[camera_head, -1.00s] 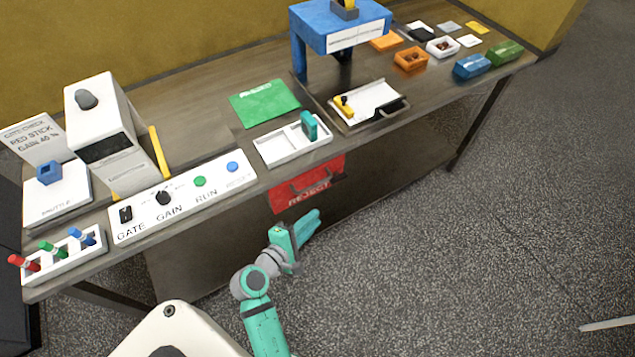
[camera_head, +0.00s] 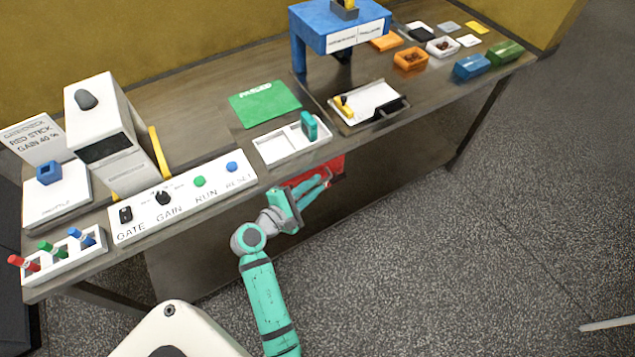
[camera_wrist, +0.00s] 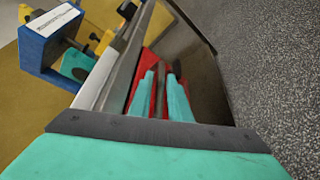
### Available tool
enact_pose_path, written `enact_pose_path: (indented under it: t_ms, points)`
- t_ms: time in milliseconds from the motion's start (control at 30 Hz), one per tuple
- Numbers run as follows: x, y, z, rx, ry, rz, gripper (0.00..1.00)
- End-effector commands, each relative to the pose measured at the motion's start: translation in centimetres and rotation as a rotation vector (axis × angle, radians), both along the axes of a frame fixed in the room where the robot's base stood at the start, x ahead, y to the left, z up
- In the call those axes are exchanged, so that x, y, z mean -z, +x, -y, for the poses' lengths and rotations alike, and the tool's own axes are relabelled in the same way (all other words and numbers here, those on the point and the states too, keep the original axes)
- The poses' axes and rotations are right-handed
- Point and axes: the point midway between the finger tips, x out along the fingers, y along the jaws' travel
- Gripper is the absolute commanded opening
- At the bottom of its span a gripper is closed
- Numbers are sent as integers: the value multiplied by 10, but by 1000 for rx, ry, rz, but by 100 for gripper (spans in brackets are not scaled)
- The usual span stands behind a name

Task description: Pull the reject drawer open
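The red reject drawer (camera_head: 336,166) is set in the front of the bench, below the bench top. Its front looks flush with the bench, and my gripper hides much of it and its label. My gripper (camera_head: 322,181) is in front of the drawer, its fingers apart. In the wrist view my gripper (camera_wrist: 161,88) has its two teal fingers on either side of a dark bar, which looks like the drawer handle (camera_wrist: 161,76). Red drawer front (camera_wrist: 152,62) shows around the fingers. I cannot tell whether either finger touches the bar.
Just above on the bench top are a white divided tray (camera_head: 280,151) and a control panel (camera_head: 150,215) with knobs and buttons. A clipboard-like white tray (camera_head: 372,98) stands to the right, near the edge. The floor (camera_head: 430,260) in front of the bench is clear.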

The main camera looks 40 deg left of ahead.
Motion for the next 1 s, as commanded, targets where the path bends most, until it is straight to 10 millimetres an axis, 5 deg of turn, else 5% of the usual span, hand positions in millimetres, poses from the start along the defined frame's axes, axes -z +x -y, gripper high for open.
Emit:
enact_pose_path:
  t_ms: [500, 600, 1000]
  points:
    - [4, 18, 1, -1, 0, -1, 17]
    - [4, 18, 1, -1, 0, -1, 0]
    - [5, 8, 4, -17, 0, -1, 0]
